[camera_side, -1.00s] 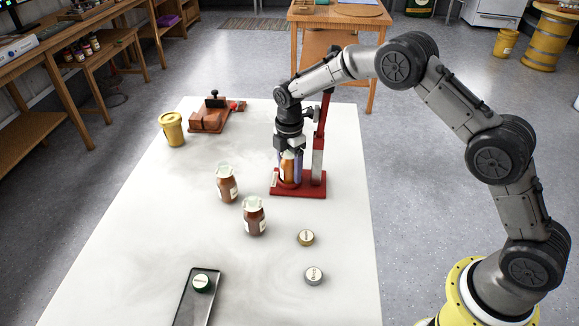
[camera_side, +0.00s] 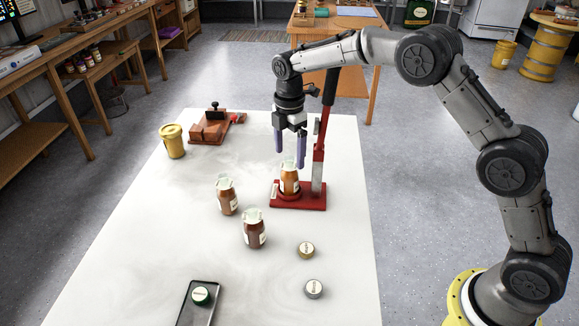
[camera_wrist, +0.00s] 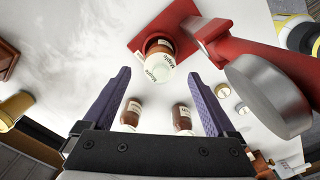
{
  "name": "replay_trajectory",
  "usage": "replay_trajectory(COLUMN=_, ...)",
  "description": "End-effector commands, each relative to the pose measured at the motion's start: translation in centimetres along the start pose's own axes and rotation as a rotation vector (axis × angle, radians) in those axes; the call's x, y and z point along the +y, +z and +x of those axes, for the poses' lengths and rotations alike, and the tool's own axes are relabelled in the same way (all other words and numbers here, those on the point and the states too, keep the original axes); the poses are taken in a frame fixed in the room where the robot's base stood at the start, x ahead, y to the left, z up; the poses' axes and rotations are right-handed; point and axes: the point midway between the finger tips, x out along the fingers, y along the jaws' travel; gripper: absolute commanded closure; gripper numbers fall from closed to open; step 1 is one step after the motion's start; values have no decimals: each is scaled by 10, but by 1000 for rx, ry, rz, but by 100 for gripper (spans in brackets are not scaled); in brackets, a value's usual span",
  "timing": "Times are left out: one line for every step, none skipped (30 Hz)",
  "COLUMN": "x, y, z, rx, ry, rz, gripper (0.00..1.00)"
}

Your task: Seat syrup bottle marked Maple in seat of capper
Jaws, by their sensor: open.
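The syrup bottle marked Maple (camera_side: 289,180) stands upright on the base of the red capper (camera_side: 298,202), in its seat area. Its label and pale top with the word Maple (camera_wrist: 160,68) show in the wrist view, where the red capper base (camera_wrist: 152,20) lies under it. My gripper (camera_side: 289,160) is open, with its two purple fingers apart just above the bottle. In the wrist view the gripper (camera_wrist: 160,100) is empty and the bottle sits beyond the fingertips. The capper's red column and lever (camera_side: 322,130) rise just right of the bottle.
Two more brown bottles (camera_side: 227,196) (camera_side: 254,229) stand left and in front of the capper. A gold cap (camera_side: 306,250) and a grey cap (camera_side: 314,289) lie at front right.

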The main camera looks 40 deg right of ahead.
Motion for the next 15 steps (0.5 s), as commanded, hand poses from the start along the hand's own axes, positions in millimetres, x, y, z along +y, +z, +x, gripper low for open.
replay_trajectory(x=0, y=0, z=-8, rx=0, ry=3, rz=0, gripper=8)
replay_trajectory(x=0, y=0, z=-12, rx=0, ry=2, rz=0, gripper=8)
replay_trajectory(x=0, y=0, z=-16, rx=0, ry=2, rz=0, gripper=8)
replay_trajectory(x=0, y=0, z=-19, rx=0, ry=2, rz=0, gripper=8)
replay_trajectory(x=0, y=0, z=-21, rx=0, ry=2, rz=0, gripper=8)
replay_trajectory(x=0, y=0, z=-24, rx=0, ry=1, rz=0, gripper=8)
replay_trajectory(x=0, y=0, z=-25, rx=0, ry=1, rz=0, gripper=8)
replay_trajectory(x=0, y=0, z=-26, rx=0, ry=0, rz=0, gripper=8)
replay_trajectory(x=0, y=0, z=-27, rx=0, ry=0, rz=0, gripper=8)
replay_trajectory(x=0, y=0, z=-27, rx=0, ry=0, rz=0, gripper=8)
replay_trajectory(x=0, y=0, z=-27, rx=0, ry=0, rz=0, gripper=8)
replay_trajectory(x=0, y=0, z=-27, rx=0, ry=0, rz=0, gripper=8)
replay_trajectory(x=0, y=0, z=-27, rx=0, ry=0, rz=0, gripper=8)
replay_trajectory(x=0, y=0, z=-27, rx=0, ry=0, rz=0, gripper=8)
replay_trajectory(x=0, y=0, z=-27, rx=0, ry=0, rz=0, gripper=8)
